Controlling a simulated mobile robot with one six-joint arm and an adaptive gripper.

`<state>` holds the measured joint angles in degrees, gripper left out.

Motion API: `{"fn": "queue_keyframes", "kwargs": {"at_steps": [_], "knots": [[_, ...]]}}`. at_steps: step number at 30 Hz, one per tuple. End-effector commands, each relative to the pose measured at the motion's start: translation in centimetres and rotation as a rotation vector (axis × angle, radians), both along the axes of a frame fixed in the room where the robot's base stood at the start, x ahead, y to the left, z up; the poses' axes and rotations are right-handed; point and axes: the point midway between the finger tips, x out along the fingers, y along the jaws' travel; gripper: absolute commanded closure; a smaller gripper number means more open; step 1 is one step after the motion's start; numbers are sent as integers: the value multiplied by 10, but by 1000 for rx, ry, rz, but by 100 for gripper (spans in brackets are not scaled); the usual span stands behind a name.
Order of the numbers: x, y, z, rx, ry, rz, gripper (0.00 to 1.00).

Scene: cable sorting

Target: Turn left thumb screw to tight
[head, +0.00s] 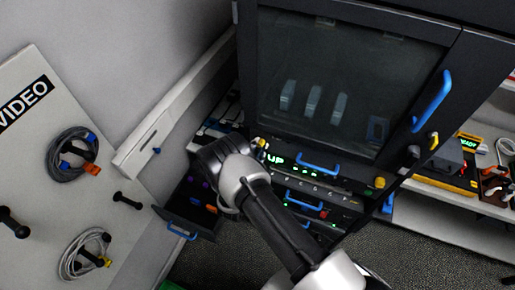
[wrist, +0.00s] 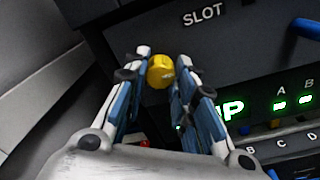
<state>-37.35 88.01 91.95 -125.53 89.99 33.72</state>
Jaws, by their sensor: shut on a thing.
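The left thumb screw (wrist: 160,72) is a round yellow knob on the dark front panel, just below and left of the "SLOT" label in the wrist view. My gripper (wrist: 161,77) has its two fingers on either side of the knob and is shut on it. In the head view a small yellow bit of the left thumb screw (head: 261,142) shows beside my wrist, and my arm covers part of the panel. Another yellow thumb screw (head: 380,182) is at the panel's right. I cannot tell how tight either screw is.
A glass-fronted cabinet (head: 340,90) with blue handles stands above. Green "UP" lights (head: 275,159) glow beside my gripper. An open drawer (head: 187,219) with small coloured items juts out at lower left. Coiled cables (head: 70,155) hang on the left board. A shelf with devices is at right.

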Motion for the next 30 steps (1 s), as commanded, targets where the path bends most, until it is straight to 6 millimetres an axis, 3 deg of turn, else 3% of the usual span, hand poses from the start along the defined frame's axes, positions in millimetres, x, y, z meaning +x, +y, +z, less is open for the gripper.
{"fn": "queue_keyframes", "kwargs": {"at_steps": [7, 17, 30], "knots": [[0, 0, 0, 0, 1, -1, 99], [0, 0, -1, -46, 17, -1, 100], [0, 0, -2, -360, 129, -1, 100]]}}
